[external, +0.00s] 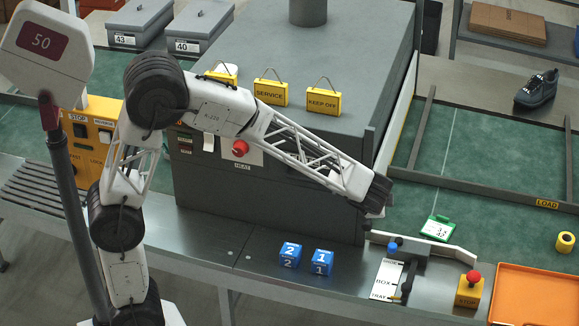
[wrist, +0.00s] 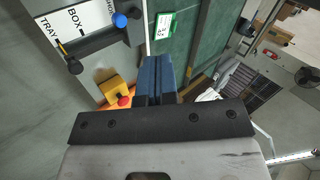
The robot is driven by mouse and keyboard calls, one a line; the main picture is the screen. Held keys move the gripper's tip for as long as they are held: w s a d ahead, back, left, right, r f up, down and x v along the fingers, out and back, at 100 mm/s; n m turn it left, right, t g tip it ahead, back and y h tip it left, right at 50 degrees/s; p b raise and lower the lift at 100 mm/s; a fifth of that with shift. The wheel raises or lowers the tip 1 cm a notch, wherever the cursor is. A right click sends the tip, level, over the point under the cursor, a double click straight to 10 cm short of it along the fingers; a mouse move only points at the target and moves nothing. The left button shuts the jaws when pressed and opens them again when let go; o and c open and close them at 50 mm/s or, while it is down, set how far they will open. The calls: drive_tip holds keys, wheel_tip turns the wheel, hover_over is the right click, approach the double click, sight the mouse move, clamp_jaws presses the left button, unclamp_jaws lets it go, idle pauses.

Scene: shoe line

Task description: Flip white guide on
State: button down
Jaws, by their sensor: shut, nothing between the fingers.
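The white guide (external: 435,246) is a long pale bar on the bench edge, along the green belt, right of the grey machine. In the wrist view a pale strip (wrist: 147,28) beside the belt seems to be part of it. A blue knob (external: 392,247) stands by its left end, on a grey block; it also shows in the wrist view (wrist: 120,19). A white BOX/TRAY plate (external: 386,279) lies in front, with a black-knobbed lever beside it. My gripper (external: 378,197) is shut and empty, above and behind the blue knob, apart from the guide. Its closed fingers (wrist: 155,72) show in the wrist view.
A yellow stop box with a red button (external: 469,290) stands right of the plate. An orange tray (external: 530,268) is at the right. Blue numbered cubes (external: 290,255) sit on the bench at left. A green-framed tag (external: 437,229) lies behind the guide. The grey machine (external: 270,190) rises left of my gripper.

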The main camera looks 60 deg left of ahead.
sight(465, 260)
drive_tip(key=w+d+f+m+t+h, duration=0.1)
drive_tip(key=w+d+f+m, duration=0.2)
drive_tip(key=w+d+f, duration=0.4)
drive_tip(key=w+d+f+m+t+h, duration=0.1)
drive_tip(key=w+d+f+m, duration=0.2)
drive_tip(key=w+d+f, duration=0.5)
drive_tip(key=w+f, duration=0.3)
drive_tip(key=f, duration=0.2)
drive_tip(key=shift+d+t, duration=0.2)
drive_tip(key=shift+t, duration=0.2)
drive_tip(key=shift+w+a+f, duration=0.1)
drive_tip(key=shift+f, duration=0.05)
drive_tip(key=shift+x, duration=4.95)
drive_tip(key=shift+w+a, duration=0.25)
drive_tip(key=shift+w, duration=0.35)
drive_tip(key=shift+w+a, duration=0.25)
drive_tip(key=shift+w, duration=0.35)
drive_tip(key=shift+w+a, duration=0.25)
drive_tip(key=shift+w, duration=0.4)
drive_tip(key=shift+a, duration=0.1)
